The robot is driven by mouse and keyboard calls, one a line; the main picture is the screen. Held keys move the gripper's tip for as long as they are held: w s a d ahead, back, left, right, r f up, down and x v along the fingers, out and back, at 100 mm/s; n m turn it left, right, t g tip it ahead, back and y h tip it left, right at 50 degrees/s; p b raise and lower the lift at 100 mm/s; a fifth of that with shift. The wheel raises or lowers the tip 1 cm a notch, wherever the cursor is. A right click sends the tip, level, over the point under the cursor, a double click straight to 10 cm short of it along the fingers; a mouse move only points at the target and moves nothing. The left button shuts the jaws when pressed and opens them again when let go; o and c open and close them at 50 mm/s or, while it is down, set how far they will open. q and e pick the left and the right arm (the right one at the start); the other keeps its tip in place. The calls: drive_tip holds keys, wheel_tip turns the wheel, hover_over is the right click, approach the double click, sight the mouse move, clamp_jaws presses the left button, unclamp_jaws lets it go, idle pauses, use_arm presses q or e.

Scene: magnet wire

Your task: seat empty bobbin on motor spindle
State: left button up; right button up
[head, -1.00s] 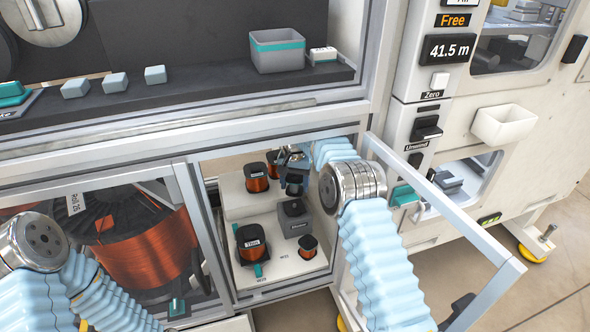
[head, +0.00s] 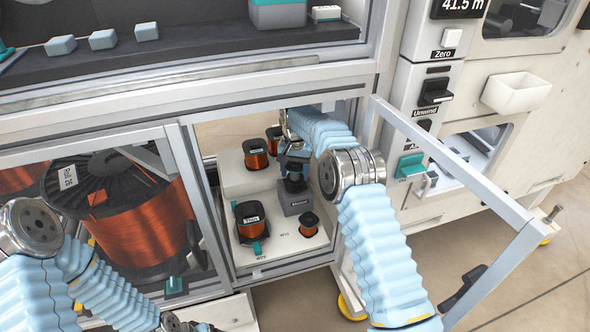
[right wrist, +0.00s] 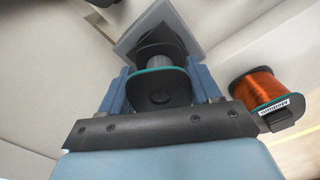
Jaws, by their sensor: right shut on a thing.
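My right gripper (head: 296,155) reaches into the open lower compartment. In the right wrist view, its two blue fingers (right wrist: 160,88) are shut on an empty bobbin (right wrist: 158,63). The bobbin has a grey core and black flanges, the near one teal-edged. In the head view the dark bobbin (head: 294,181) is just above or on the grey motor block (head: 295,203). The block's pale, angled top (right wrist: 128,43) shows behind the bobbin in the wrist view. The spindle is hidden, and I cannot tell whether the bobbin touches it.
Copper-wound bobbins stand around the block: two at the back (head: 256,153), a larger labelled one (head: 250,220) at front left, a small one (head: 309,225) at front right. The open door frame (head: 455,165) flanks my right arm. A big copper spool (head: 135,220) sits left.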

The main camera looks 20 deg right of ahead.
sight(295, 166)
drive_tip(key=shift+f+b, duration=0.35)
drive_tip(key=shift+f, duration=0.7)
idle(0.7)
drive_tip(key=o, duration=1.1)
drive_tip(key=shift+r, duration=0.1)
wheel_tip(295, 166, up, 5)
drive_tip(key=p, duration=0.4)
